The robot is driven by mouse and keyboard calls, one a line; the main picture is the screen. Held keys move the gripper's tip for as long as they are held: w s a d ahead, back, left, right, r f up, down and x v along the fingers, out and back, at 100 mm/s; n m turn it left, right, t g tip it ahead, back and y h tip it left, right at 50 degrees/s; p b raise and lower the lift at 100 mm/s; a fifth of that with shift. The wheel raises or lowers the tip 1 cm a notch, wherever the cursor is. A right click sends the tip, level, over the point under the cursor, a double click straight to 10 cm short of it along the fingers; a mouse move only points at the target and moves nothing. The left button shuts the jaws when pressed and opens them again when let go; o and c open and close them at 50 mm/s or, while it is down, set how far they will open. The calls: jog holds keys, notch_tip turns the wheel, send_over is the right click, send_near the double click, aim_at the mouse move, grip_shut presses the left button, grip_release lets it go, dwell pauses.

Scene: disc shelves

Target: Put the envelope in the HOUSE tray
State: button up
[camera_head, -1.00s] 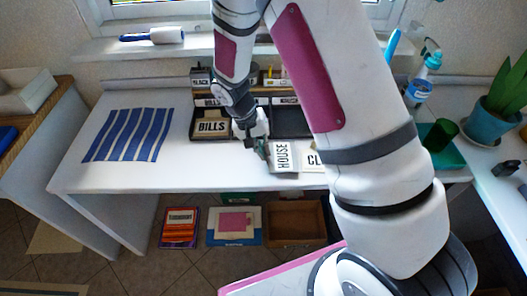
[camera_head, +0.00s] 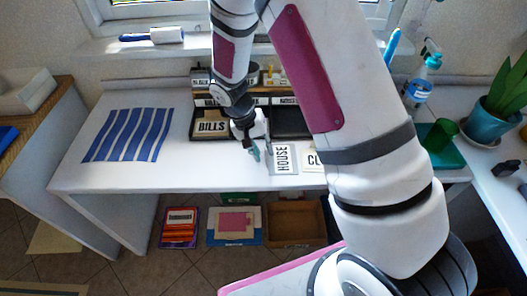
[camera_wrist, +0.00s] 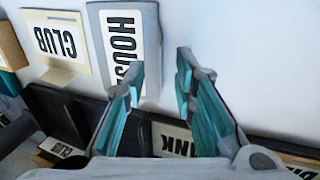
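A grey envelope (camera_head: 284,168) with a white HOUSE label lies on the white desk, in front of the dark tray organiser (camera_head: 292,122). In the wrist view the envelope (camera_wrist: 102,30) is at upper left. My gripper (camera_head: 262,152) is open and low over the desk, just left of the envelope in the head view. In the wrist view my gripper's (camera_wrist: 158,80) left finger overlaps the envelope's edge; I cannot tell if they touch. I cannot read a HOUSE label on any tray; my arm hides part of the organiser.
A cream CLUB envelope (camera_head: 312,161) lies right of the HOUSE one. A blue striped mat (camera_head: 128,135) lies at left.

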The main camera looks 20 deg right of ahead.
jog(key=s+v, duration=0.1)
jog(key=v, duration=1)
jog(key=shift+w, duration=0.4)
